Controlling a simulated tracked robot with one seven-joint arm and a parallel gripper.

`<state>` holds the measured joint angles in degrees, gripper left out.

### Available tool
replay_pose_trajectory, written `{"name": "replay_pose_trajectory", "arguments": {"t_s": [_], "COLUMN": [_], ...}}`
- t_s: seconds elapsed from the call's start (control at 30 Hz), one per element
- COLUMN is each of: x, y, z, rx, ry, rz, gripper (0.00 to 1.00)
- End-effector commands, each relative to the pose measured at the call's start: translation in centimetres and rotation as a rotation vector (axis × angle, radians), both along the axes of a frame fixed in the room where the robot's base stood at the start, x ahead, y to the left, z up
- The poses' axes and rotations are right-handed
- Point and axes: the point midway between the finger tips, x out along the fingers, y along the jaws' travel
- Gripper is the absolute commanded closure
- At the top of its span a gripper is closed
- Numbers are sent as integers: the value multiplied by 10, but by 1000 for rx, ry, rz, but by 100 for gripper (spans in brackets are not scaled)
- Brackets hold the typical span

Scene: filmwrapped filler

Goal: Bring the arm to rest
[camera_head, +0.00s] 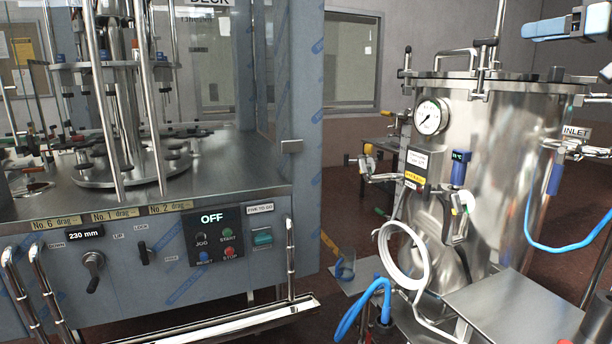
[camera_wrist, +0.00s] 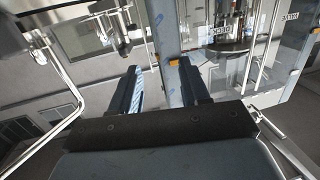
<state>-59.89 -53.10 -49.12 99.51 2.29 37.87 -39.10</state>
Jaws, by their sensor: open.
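My gripper (camera_wrist: 152,68) shows in the wrist view with its two dark fingers apart. Nothing is held between them, and a grey-blue post of the filling machine stands behind the gap. The fingers look clear of it, but the distance is hard to judge.
The filling machine (camera_head: 190,265) stands at left in the head view, its display reading OFF, with chrome rails in front. A steel tank (camera_head: 490,160) with a gauge (camera_head: 430,116) stands at right. A white hose (camera_head: 404,257) and blue hose (camera_head: 366,308) hang low between them.

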Motion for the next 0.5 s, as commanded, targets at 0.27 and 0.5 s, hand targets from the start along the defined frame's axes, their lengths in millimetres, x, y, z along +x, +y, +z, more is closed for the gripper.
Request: {"name": "replay_pose_trajectory", "arguments": {"t_s": [0.27,0.5], "x": [-62,-96], "y": [81,144], "z": [-30,-79], "rx": [-73,-133], "ry": [141,297], "rz": [-21,-71], "gripper": [54,54]}}
